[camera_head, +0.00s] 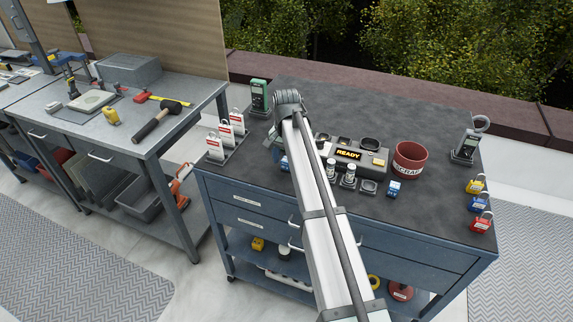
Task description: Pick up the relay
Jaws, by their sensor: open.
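A small blue block with a pale label, which looks like a relay (394,188), stands on the dark top of the workbench cart, right of the READY unit. A second small blue item (284,163) is partly hidden beside my arm, left of the unit; I cannot tell which of the two is the relay. My gripper (276,150) shows only in part below the wrist, near that left blue item. Its fingertips are mostly hidden behind my arm. It is open, and I see nothing held in it.
The READY unit (348,154) sits mid-cart, with small cylinders (349,175) before it. A red SCRAP bin (410,161) stands to its right. Padlocks (481,222) line the right edge; red-and-white tags (226,137) and a green meter (259,96) stand left.

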